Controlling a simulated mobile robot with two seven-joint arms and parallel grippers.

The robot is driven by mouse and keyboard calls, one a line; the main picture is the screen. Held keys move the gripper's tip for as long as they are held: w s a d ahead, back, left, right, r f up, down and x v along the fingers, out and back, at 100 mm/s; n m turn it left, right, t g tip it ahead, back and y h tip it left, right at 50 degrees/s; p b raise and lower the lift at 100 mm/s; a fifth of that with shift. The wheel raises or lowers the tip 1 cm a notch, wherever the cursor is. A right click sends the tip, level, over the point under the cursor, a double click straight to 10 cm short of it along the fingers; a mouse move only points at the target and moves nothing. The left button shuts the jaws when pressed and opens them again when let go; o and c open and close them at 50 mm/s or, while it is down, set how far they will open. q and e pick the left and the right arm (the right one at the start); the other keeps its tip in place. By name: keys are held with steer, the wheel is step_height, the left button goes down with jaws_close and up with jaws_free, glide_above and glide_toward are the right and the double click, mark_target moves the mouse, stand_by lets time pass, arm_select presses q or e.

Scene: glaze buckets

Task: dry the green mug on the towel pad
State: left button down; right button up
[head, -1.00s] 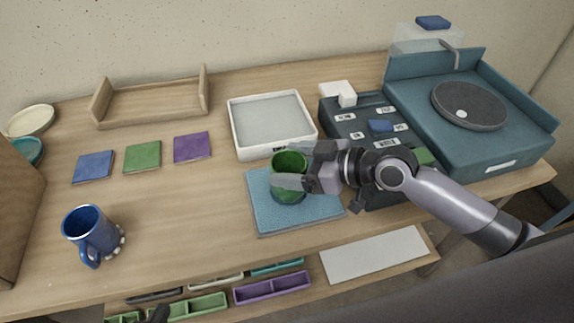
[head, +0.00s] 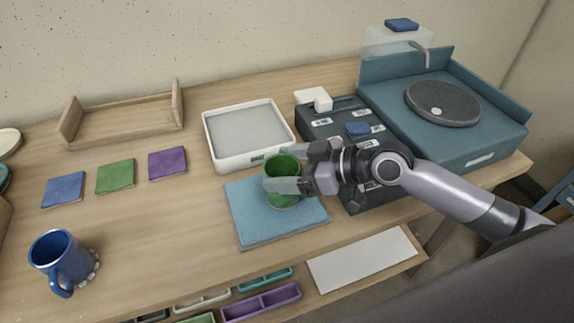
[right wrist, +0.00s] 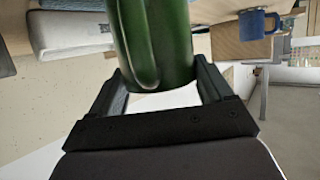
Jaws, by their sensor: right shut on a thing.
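The green mug (head: 284,174) is upright over the blue towel pad (head: 250,226), toward the pad's far right part. Whether its base touches the pad or hovers just above it is hard to tell. My right gripper (head: 277,170) comes in from the right and is shut on the mug's body, one finger on each side. In the right wrist view the green mug (right wrist: 172,45) sits between the two fingers, with its handle facing the camera. My left gripper is not in view.
A white-rimmed tray (head: 214,150) stands just behind the pad. A dark box with labels (head: 325,130) and a teal unit with a round wheel (head: 452,104) are to the right. A blue mug (head: 62,260) stands front left. Coloured tiles (head: 115,177) lie left; bare table lies between.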

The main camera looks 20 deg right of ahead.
steer(key=shift+s+a+r+p, duration=0.1)
steer(key=shift+a+p, duration=0.8)
steer(key=shift+a, duration=0.7)
steer(key=shift+a+p, duration=0.3)
steer(key=shift+a, duration=0.35)
step_height(320, 180, up, 8)
steer(key=p, duration=0.3)
